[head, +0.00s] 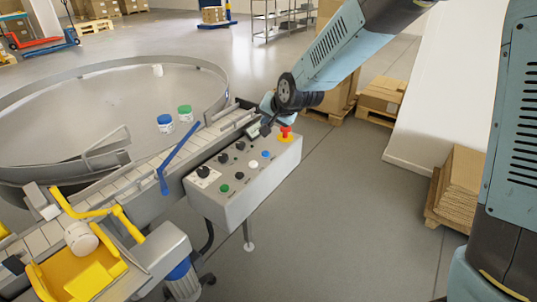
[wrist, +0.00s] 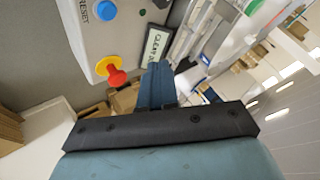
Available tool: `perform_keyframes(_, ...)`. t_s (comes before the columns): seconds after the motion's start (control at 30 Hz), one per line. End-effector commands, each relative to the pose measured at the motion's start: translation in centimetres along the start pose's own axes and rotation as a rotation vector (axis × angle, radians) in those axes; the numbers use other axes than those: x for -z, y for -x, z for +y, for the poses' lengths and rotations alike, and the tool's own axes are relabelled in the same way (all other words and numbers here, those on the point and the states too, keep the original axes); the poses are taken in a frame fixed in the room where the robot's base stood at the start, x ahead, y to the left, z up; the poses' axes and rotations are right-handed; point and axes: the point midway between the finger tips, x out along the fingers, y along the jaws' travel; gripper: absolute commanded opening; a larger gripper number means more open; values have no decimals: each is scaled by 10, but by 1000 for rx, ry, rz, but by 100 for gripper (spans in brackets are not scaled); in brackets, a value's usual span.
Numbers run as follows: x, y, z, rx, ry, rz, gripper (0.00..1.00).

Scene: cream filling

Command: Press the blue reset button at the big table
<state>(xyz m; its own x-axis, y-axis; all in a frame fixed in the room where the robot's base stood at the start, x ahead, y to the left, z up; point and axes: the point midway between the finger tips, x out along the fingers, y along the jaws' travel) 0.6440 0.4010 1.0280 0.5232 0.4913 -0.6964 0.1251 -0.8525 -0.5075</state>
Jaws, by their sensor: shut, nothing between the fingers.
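The blue reset button (head: 265,154) is on the sloped top of the grey control box (head: 225,208) beside the big round table (head: 100,100). In the wrist view the blue button (wrist: 106,10) is at the top left, next to the word RESET. My gripper (head: 264,124) is above the back right end of the box, beyond the blue button and apart from it. In the wrist view my shut, empty fingers (wrist: 157,70) point toward the box edge, to the right of the red button. The exact height of the fingertips above the panel is hard to tell.
A red mushroom button (head: 286,131) on a yellow base stands close to my gripper. White (head: 253,164), green (head: 224,188) and black controls share the panel. A framed sign (wrist: 155,45) is near my fingers. Two jars stand by the conveyor. Floor right of the box is clear.

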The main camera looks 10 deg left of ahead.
Motion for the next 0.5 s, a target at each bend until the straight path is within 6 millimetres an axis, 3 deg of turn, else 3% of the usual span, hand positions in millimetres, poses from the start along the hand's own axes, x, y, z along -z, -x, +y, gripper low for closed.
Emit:
perform_keyframes(0.27,-5,-7,6,-2,-1,-2,0)
perform_keyframes(0.5,-19,-26,20,-3,-1,-3,0)
